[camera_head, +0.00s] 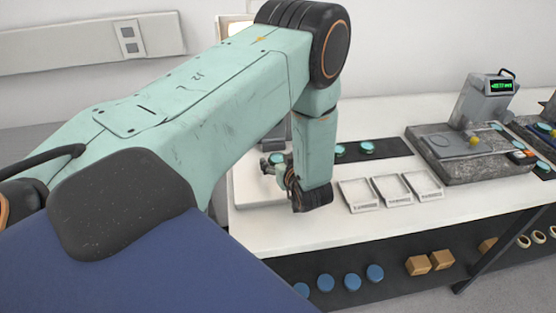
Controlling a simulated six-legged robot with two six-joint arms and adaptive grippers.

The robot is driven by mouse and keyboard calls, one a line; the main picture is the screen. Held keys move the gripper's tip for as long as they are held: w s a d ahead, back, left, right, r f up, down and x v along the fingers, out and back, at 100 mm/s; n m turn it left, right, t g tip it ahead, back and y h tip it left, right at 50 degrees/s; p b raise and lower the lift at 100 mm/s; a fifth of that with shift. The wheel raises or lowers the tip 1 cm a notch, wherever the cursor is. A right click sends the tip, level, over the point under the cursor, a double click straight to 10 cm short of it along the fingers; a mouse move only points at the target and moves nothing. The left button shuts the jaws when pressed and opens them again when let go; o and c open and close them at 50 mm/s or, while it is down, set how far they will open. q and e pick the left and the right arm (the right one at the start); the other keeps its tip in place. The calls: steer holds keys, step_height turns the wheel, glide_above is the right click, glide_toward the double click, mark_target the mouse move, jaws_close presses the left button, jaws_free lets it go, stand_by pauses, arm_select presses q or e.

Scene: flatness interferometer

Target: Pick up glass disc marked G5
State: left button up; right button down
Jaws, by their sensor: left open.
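My left arm reaches in from the left, and its gripper (268,162) is open above the left part of the white bench, by a pale plate. Two teal glass discs, a right one (367,148) and a partly covered left one (339,151), lie on a black mat (396,148) just right of my left forearm. No marking can be read on either, so I cannot tell which is G5. The forearm hides the mat's left part and anything lying there. My right gripper is not in view.
Three shallow white trays with labels (358,194) (394,189) (423,186) stand along the bench front. A granite-based instrument (470,155) with a green display (501,86) stands at the right. A lower shelf holds blue round pieces (350,282) and brown boxes (418,265).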

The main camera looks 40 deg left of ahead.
arm_select(q)
steer(key=shift+r, duration=0.1)
steer(key=shift+c, duration=1.2)
steer(key=shift+w+a+f, duration=0.15)
steer(key=shift+a+f, duration=0.1)
steer(key=shift+f, duration=0.05)
steer(key=c, duration=0.5)
steer(key=shift+s+d+r, duration=0.2)
steer(key=shift+d+r, duration=0.05)
steer(key=c, duration=0.5)
steer(key=shift+w+a+f, duration=0.1)
steer(key=shift+a, duration=0.05)
steer(key=shift+w, duration=0.1)
